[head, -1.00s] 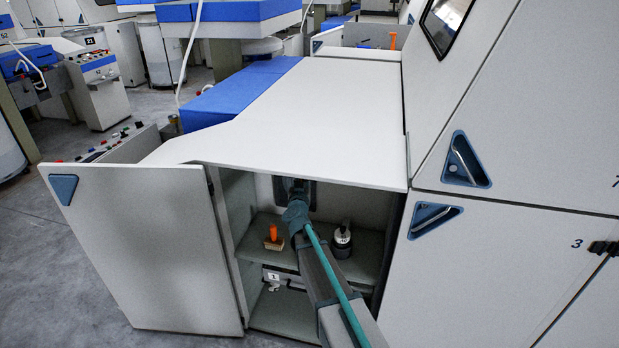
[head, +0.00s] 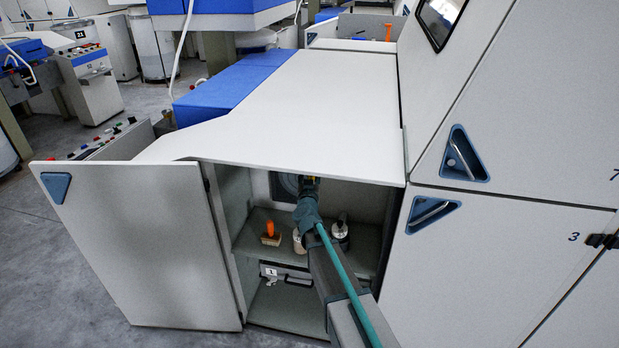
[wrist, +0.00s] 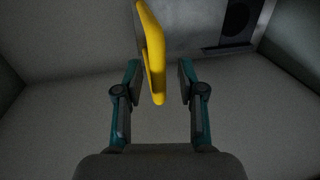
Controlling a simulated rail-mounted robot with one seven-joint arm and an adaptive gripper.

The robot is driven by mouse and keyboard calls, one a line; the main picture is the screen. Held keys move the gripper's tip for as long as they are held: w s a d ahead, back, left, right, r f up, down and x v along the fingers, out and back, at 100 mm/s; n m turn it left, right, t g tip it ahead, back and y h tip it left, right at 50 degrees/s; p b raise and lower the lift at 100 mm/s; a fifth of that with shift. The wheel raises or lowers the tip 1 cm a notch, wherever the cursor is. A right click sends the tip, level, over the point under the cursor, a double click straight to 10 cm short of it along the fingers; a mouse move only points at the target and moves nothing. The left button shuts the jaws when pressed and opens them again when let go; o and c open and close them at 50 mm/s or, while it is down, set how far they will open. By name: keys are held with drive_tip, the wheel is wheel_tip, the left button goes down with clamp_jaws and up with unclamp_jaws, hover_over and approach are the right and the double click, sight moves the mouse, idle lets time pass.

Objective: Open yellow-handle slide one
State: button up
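A yellow handle (wrist: 152,45) shows large in the wrist view, with its lower end between the two fingers of my gripper (wrist: 160,80). The fingers are open, with a visible gap on the right side and a smaller one on the left. In the head view my gripper (head: 309,190) is inside the open cabinet, near the back wall; my arm hides much of it. A small bit of yellow shows at its tip. A dark round opening in a plate (wrist: 237,20) lies to the right of the handle in the wrist view. The slide's own position is unclear.
The cabinet door (head: 130,245) stands open at the left. On the shelf (head: 258,222) are an orange-handled brush (head: 270,236), a pale bottle (head: 298,241) and a dark-topped container (head: 340,231). A case labelled 1 (head: 290,274) lies below.

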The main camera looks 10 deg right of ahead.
drive_tip(key=shift+s, duration=0.15)
drive_tip(key=s+a, duration=0.2)
drive_tip(key=s, duration=0.9)
drive_tip(key=shift+s+a, duration=0.15)
drive_tip(key=shift+s, duration=0.15)
